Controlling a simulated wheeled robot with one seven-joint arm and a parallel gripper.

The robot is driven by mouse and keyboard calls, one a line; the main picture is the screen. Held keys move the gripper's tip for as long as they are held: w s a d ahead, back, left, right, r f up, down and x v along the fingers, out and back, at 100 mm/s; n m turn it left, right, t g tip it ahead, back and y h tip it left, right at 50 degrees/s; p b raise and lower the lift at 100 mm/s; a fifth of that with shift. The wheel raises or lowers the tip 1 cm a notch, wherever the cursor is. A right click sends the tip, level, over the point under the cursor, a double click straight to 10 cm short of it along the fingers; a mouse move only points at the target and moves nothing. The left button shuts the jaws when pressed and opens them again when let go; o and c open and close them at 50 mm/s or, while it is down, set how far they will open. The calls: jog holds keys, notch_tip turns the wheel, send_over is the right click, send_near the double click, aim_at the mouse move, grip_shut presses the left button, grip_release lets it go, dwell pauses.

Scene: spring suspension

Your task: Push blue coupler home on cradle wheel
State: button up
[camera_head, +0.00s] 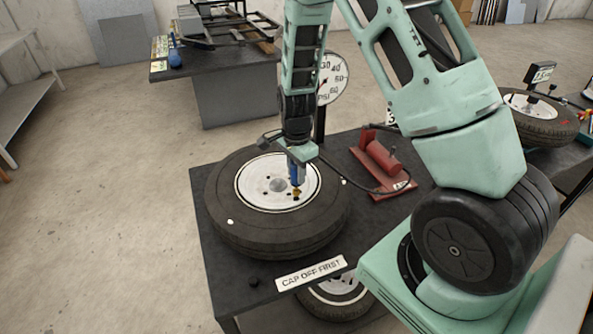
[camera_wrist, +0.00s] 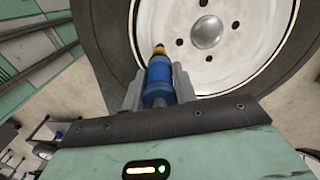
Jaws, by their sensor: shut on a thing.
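The blue coupler (camera_head: 296,178) is upright in my gripper (camera_head: 296,170), above the white rim of the cradle wheel (camera_head: 225,222). My gripper is shut on the coupler's blue body. In the wrist view, the blue coupler (camera_wrist: 158,80) lies between the two grey fingers (camera_wrist: 157,85), with a brass tip (camera_wrist: 159,49) pointing at the rim (camera_wrist: 240,40). In the head view the brass end (camera_head: 296,192) is at the rim's right part. I cannot tell whether it is seated on a valve stem. The wheel lies flat on the dark table.
A red pump (camera_head: 380,155) with a black hose stands right of the wheel. A round pressure gauge (camera_head: 331,78) stands behind it. A "CAP OFF FIRST" sign (camera_head: 310,273) and a small black cap (camera_head: 253,281) are at the table's front. Another wheel (camera_head: 340,297) is below.

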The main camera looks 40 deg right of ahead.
jog(key=shift+f+b, duration=0.8)
jog(key=shift+f, duration=0.4)
jog(key=o, duration=1.1)
jog(key=shift+r, duration=0.15)
notch_tip(320, 180, up, 7)
jog(key=p, duration=0.6)
